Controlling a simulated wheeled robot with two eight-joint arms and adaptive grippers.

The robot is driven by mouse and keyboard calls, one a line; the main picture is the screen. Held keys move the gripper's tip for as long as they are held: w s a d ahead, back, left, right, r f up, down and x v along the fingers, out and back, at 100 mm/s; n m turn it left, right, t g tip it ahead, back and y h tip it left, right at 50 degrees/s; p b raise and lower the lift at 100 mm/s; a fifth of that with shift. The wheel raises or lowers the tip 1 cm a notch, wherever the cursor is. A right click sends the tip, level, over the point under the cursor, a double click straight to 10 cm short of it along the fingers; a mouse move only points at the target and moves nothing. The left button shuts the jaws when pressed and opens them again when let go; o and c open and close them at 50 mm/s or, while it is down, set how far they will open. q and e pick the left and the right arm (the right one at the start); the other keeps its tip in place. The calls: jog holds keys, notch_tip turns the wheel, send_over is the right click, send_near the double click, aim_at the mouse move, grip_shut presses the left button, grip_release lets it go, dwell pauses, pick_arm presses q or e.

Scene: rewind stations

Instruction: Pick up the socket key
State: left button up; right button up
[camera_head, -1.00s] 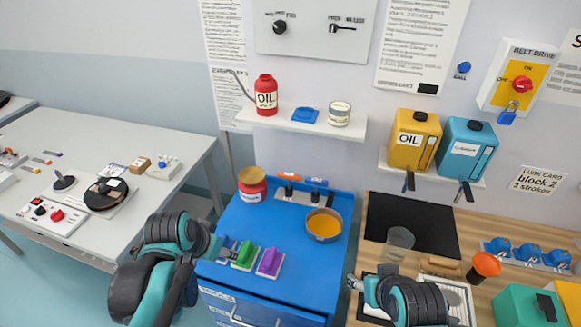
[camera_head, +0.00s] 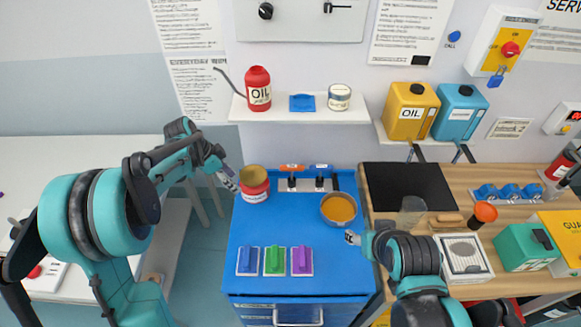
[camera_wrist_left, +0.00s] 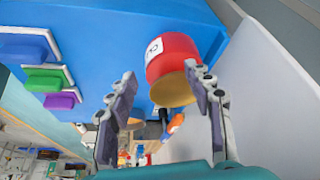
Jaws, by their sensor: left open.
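Two T-shaped tools stand in a pale rack at the back of the blue cabinet top (camera_head: 295,215), one with an orange handle (camera_head: 292,167) and one with a blue handle (camera_head: 320,167). I cannot tell which is the socket key. My left gripper (camera_head: 228,180) is open and empty, just left of the red tin (camera_head: 255,190). In the left wrist view the red tin (camera_wrist_left: 180,62) lies ahead of the open fingers (camera_wrist_left: 160,78), and the orange handle (camera_wrist_left: 174,124) shows beyond it. My right gripper (camera_head: 353,238) is by the cabinet's right edge; its jaws are unclear.
An orange-filled bowl (camera_head: 338,208) stands right of the tin. Blue, green (camera_head: 275,261) and purple blocks lie at the front. A shelf (camera_head: 300,112) with a red oil can (camera_head: 258,88) hangs above. The middle of the cabinet top is clear.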

aim_at(289, 166)
pick_arm(q)
jog(key=w+d, duration=0.2)
jog(key=d, duration=0.3)
jog(key=w+d+b, duration=0.1)
jog(key=w+d, duration=0.1)
jog(key=d, duration=0.4)
jog(key=w+d, duration=0.2)
jog(key=d, duration=0.3)
jog(key=shift+w+d, duration=0.3)
jog(key=shift+w, duration=0.05)
jog(key=b+x, duration=0.1)
jog(key=x, duration=0.4)
jog(key=shift+w+d+b, duration=0.15)
jog(key=shift+d+b, duration=0.1)
jog(key=shift+b, duration=0.1)
grip_shut()
